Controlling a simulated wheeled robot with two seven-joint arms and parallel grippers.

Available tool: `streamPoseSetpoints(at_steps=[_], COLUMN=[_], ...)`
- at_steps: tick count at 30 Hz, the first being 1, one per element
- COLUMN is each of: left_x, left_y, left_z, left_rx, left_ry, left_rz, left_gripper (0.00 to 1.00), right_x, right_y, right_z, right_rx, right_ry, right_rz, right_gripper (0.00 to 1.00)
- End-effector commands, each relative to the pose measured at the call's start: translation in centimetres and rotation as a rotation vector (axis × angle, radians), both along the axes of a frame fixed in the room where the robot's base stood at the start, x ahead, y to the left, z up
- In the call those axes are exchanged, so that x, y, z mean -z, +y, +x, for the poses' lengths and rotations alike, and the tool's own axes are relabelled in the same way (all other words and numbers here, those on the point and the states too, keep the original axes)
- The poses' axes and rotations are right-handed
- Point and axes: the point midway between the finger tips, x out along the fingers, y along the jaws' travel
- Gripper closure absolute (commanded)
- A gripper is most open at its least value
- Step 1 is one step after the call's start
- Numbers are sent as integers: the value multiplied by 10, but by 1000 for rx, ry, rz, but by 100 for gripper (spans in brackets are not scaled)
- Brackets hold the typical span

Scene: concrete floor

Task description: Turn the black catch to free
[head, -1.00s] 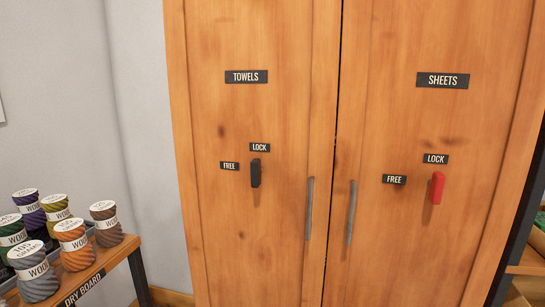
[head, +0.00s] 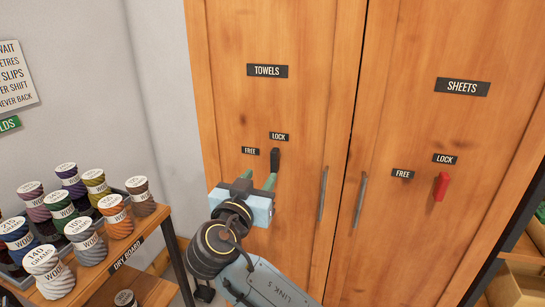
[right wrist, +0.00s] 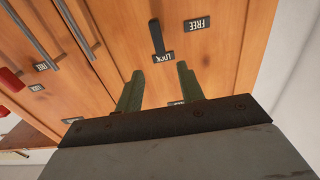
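The black catch (head: 275,158) is on the left wardrobe door, marked TOWELS. It stands upright, its upper end close under the LOCK label (head: 278,136). The FREE label (head: 250,151) is to its upper left. My right gripper (head: 259,177) is in front of this door, fingers apart and empty, its right finger partly over the catch's lower end. In the upside-down right wrist view, the catch (right wrist: 156,37) shows beyond the open fingertips (right wrist: 159,69), with the LOCK label between. I see no contact with the catch. My left gripper is not in view.
A red catch (head: 441,187) is on the right door, marked SHEETS, with its own labels. Long grey handles (head: 322,194) flank the door seam. A shelf (head: 150,247) with several wool spools stands at lower left, near my right arm.

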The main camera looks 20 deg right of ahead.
Motion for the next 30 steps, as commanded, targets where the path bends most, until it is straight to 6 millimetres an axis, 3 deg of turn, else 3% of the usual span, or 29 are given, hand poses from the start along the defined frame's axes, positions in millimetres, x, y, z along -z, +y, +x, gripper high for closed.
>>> streamPoseSetpoints(at_steps=[6, 13, 27, 30], left_x=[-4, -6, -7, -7], left_y=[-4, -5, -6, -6], left_z=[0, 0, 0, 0], left_rx=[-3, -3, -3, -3], left_ry=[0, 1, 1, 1], left_rz=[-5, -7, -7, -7], left_gripper=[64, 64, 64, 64], right_x=[-2, -1, 0, 0], right_y=[-29, -49, -56, -56], right_z=[40, 71, 82, 82], right_rx=[3, 2, -1, -1], right_ry=[0, 2, 3, 3], right_rz=[-4, -2, 1, 1], right_gripper=[62, 62, 62, 75])
